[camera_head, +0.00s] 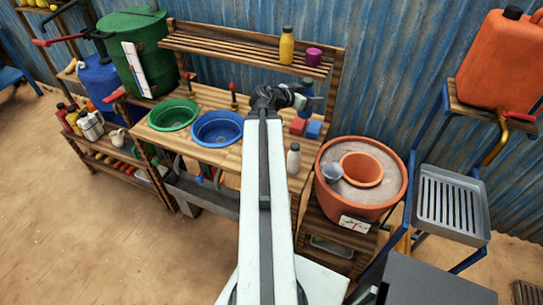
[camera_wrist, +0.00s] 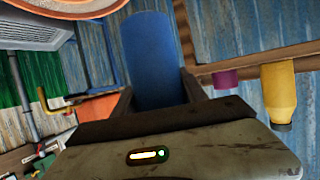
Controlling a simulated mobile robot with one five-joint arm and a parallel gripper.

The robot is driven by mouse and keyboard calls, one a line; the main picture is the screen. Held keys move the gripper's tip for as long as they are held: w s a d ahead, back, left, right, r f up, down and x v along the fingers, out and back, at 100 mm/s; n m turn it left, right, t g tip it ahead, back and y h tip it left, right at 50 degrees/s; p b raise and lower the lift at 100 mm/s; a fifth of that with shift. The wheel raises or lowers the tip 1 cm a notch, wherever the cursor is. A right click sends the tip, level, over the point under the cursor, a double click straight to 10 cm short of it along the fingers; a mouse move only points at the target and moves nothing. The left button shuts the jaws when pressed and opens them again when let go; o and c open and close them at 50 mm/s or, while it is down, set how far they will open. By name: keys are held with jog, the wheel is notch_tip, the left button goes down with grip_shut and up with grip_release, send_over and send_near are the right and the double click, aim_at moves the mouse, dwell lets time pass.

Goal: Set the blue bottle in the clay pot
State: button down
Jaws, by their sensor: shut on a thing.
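My gripper (camera_head: 298,97) is at the far end of my outstretched arm, above the right part of the wooden bench. It is shut on the blue bottle (camera_wrist: 148,55), which shows between the two fingers in the wrist view. In the head view the blue bottle (camera_head: 307,88) is a small dark blue shape at the jaws, partly hidden by them. The large clay pot (camera_head: 340,196) stands to the right of the bench, with sand and a smaller clay pot (camera_head: 361,181) inside it. A clay rim (camera_wrist: 70,12) shows at the top left of the wrist view.
Red (camera_head: 298,126) and blue (camera_head: 314,129) blocks and a white bottle (camera_head: 293,160) stand on the bench near the clay pot. A grey scoop (camera_head: 332,172) lies in the sand. A yellow bottle (camera_head: 286,46) and purple jar (camera_head: 313,56) stand on the shelf behind.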

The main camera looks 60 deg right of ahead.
jog(key=w+d+f+b, duration=0.2)
jog(key=f+b, duration=0.6)
jog(key=w+d+f+b, duration=0.1)
jog(key=d+f+b, duration=0.1)
jog(key=f+b, duration=0.7)
jog(key=w+d+f+b, duration=0.1)
jog(key=w+f+b, duration=0.1)
jog(key=f+b, duration=0.6)
jog(key=shift+w+d+f+b, duration=0.3)
jog(key=shift+d+f+b, duration=0.1)
jog(key=shift+r, duration=0.25)
jog(key=shift+f, duration=0.2)
jog(key=c, duration=0.6)
grip_release()
jog(key=shift+c, duration=0.2)
